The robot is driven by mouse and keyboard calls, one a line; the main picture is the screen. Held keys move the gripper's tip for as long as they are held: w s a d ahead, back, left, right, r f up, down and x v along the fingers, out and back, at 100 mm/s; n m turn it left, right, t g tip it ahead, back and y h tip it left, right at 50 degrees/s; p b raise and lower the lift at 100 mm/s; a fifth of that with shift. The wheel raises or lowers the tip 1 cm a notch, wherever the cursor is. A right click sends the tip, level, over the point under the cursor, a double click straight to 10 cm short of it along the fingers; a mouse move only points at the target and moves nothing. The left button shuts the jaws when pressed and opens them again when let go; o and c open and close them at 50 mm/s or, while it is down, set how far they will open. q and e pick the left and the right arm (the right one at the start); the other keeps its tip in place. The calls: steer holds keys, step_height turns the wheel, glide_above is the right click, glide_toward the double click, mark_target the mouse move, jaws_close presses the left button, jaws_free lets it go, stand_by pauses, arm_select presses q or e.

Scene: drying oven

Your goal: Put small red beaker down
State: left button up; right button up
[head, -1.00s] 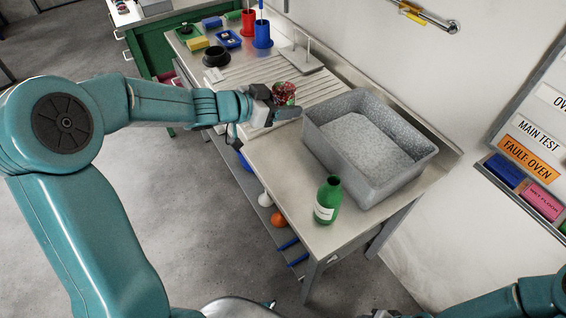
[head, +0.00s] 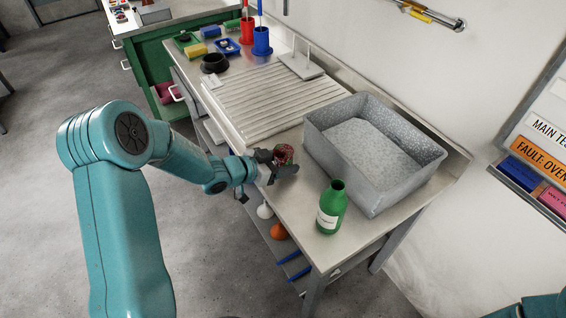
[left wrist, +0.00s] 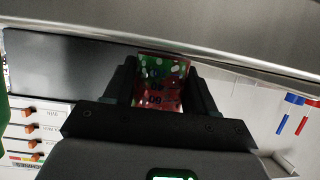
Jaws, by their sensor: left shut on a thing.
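The small red beaker (head: 283,154) is in my left gripper (head: 279,163), near the front edge of the metal bench, left of the grey basin. In the left wrist view the beaker (left wrist: 162,82) sits between the two dark fingers of the gripper (left wrist: 160,88), clear with red and green tints and printed marks. The fingers are shut on it. I cannot tell whether its base touches the bench (head: 291,199). My right gripper is not in view; only a bit of my right arm shows at the lower right corner.
A grey basin (head: 433,157) stands right of the beaker. A green bottle (head: 331,207) stands at the bench's near end. A ridged draining board (head: 270,95) lies behind, with a black ring (head: 214,61) and red and blue holders farther back. Bare bench lies between gripper and bottle.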

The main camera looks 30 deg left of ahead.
arm_select(q)
steer(key=shift+f, duration=0.15)
steer(key=o, duration=1.1)
steer(key=shift+c, duration=0.2)
steer(key=shift+s, duration=0.1)
